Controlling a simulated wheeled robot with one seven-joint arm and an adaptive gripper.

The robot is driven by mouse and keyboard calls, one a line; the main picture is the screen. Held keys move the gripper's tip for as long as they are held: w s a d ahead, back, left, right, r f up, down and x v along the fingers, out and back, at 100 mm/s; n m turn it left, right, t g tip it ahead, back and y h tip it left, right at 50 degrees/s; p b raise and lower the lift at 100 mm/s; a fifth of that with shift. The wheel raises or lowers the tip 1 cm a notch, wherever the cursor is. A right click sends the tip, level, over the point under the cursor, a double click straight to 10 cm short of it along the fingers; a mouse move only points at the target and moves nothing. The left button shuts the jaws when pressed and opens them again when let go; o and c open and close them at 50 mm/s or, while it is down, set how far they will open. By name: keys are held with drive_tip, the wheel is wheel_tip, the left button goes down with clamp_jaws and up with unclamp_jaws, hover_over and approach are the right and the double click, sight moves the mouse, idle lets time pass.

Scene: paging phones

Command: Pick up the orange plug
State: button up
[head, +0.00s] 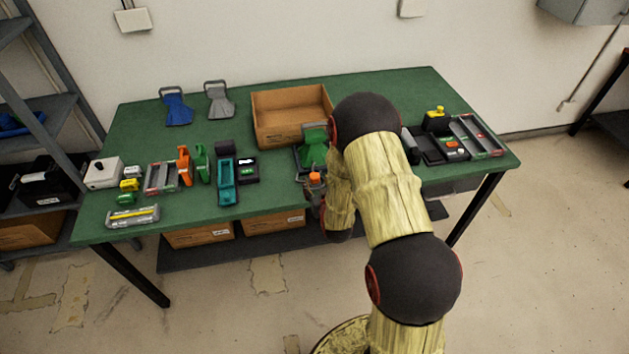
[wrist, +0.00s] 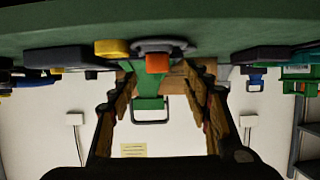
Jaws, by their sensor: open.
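The orange plug (wrist: 157,63) shows as a small orange block in the wrist view, which is upside down. A grey round piece (wrist: 160,46) is right beside it at the table edge. In the head view the orange plug (head: 315,178) is near the table's front edge, just left of my arm. My gripper (wrist: 160,82) is open and empty, its two fingers on either side of the plug in the picture. I cannot tell whether the plug lies between the fingertips or just beyond them. My arm hides most of the gripper in the head view.
The green table (head: 385,88) carries several tools and devices left and right of the plug. A green-handled device (head: 314,148) stands just behind the plug. An open cardboard box (head: 290,103) is farther back. A yellow part (wrist: 112,48) is close beside the plug in the wrist view.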

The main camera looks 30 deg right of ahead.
sight(315, 177)
drive_tip(key=shift+d+r+b+x, duration=0.1)
drive_tip(key=shift+b+x, duration=0.1)
drive_tip(key=shift+x, duration=1)
drive_tip(key=shift+d+r+b+x, duration=0.1)
drive_tip(key=shift+r+b+x, duration=0.1)
drive_tip(key=shift+x, duration=1)
drive_tip(key=shift+c, duration=0.2)
drive_tip(key=c, duration=1.1)
drive_tip(key=shift+c, duration=0.5)
